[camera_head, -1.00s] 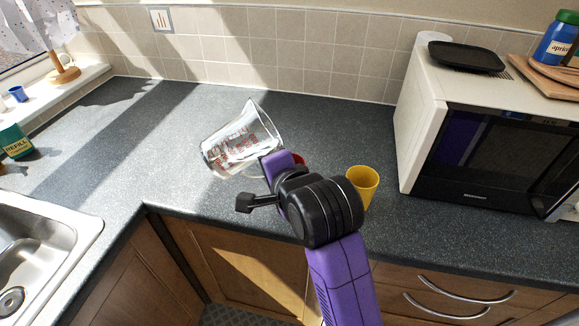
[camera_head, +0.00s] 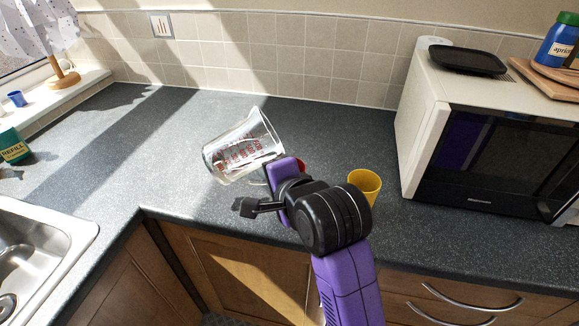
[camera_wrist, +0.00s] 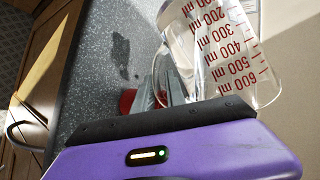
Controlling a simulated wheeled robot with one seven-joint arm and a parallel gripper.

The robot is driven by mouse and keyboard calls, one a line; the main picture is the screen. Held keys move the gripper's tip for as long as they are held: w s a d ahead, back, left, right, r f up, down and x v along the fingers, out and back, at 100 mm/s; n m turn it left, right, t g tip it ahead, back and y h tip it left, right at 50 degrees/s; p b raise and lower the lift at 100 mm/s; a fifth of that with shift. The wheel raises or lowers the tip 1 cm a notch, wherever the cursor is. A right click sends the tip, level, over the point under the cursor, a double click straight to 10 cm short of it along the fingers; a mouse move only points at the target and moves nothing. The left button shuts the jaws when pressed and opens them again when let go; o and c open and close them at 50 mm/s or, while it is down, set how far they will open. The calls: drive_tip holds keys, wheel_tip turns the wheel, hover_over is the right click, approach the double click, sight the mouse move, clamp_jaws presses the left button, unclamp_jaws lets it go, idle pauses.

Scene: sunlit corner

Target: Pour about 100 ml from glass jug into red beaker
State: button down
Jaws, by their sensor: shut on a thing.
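The glass jug (camera_head: 240,150) is clear with red markings. It is held above the counter, tipped strongly with its mouth toward the upper right in the head view. It also shows in the wrist view (camera_wrist: 225,55), with its ml scale readable. My gripper (camera_head: 268,172) is shut on the jug, its contact partly hidden by my wrist. The red beaker (camera_head: 302,164) is mostly hidden behind my gripper; only a sliver shows beyond it. A red piece of it also shows in the wrist view (camera_wrist: 127,100). I cannot make out the liquid level or a stream.
A yellow cup (camera_head: 365,184) stands on the counter right of my wrist. A white microwave (camera_head: 413,125) with a black tray (camera_head: 467,60) on top fills the right. The sink (camera_head: 70,228) is at lower left. The counter (camera_head: 150,150) left of the jug is clear.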

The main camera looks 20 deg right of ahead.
drive_tip(key=shift+r, duration=0.1)
drive_tip(key=shift+w+d, duration=0.1)
drive_tip(key=shift+d, duration=0.2)
drive_tip(key=shift+a+b, duration=0.2)
drive_tip(key=shift+b, duration=0.1)
drive_tip(key=shift+a, duration=0.25)
drive_tip(key=shift+a, duration=0.1)
drive_tip(key=shift+a+f+m+y+b, duration=0.35)
drive_tip(key=shift+y+b, duration=0.15)
drive_tip(key=shift+b, duration=0.3)
idle(1.4)
drive_tip(key=shift+r, duration=0.1)
